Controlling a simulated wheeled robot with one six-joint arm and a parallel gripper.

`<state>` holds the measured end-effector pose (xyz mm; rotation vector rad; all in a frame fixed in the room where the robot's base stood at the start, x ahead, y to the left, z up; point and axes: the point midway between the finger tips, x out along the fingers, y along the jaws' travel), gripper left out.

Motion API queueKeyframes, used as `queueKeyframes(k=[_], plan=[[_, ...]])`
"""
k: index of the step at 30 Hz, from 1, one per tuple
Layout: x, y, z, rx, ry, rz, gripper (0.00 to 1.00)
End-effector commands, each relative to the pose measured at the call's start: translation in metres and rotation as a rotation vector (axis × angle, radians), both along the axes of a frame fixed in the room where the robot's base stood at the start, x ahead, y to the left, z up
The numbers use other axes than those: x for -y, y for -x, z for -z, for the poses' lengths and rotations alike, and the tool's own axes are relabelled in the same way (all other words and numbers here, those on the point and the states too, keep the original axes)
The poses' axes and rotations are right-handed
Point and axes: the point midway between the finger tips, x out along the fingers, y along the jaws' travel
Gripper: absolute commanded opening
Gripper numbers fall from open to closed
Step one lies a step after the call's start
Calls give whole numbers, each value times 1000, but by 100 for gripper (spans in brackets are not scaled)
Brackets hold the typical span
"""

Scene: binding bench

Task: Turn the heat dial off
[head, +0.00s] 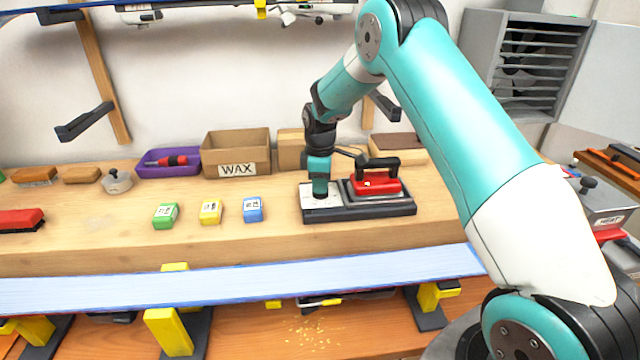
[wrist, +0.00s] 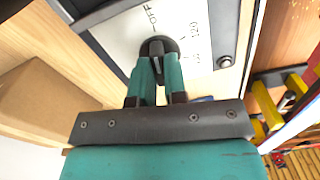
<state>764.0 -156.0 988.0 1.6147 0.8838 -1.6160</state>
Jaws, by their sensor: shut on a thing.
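The heat dial (wrist: 157,46) is a dark round knob on a white panel (wrist: 122,27) with "OFF" and "120" printed around it. My gripper (wrist: 158,66) is shut on the dial's raised grip, with one teal finger on each side. Which mark the dial points at is unclear. In the head view my gripper (head: 320,192) points down onto the white panel (head: 308,204) at the left end of the dark station, and hides the dial. A red iron (head: 376,186) with a black handle rests on the right part of the station (head: 375,210).
A cardboard WAX box (head: 228,140) and a purple tray (head: 158,168) stand behind to the left. Green (head: 165,217), yellow (head: 210,213) and blue (head: 252,210) blocks lie left of the station. A long blue-white ski (head: 215,293) lies across the front.

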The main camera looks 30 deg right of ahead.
Motion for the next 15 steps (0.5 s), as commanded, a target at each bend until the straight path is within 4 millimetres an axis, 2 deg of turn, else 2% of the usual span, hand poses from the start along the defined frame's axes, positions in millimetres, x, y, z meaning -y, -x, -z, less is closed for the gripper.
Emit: queueKeyframes(k=[14,15], plan=[[0,-1,-1,4,0,-16,0],[0,-1,-1,4,0,-16,17]])
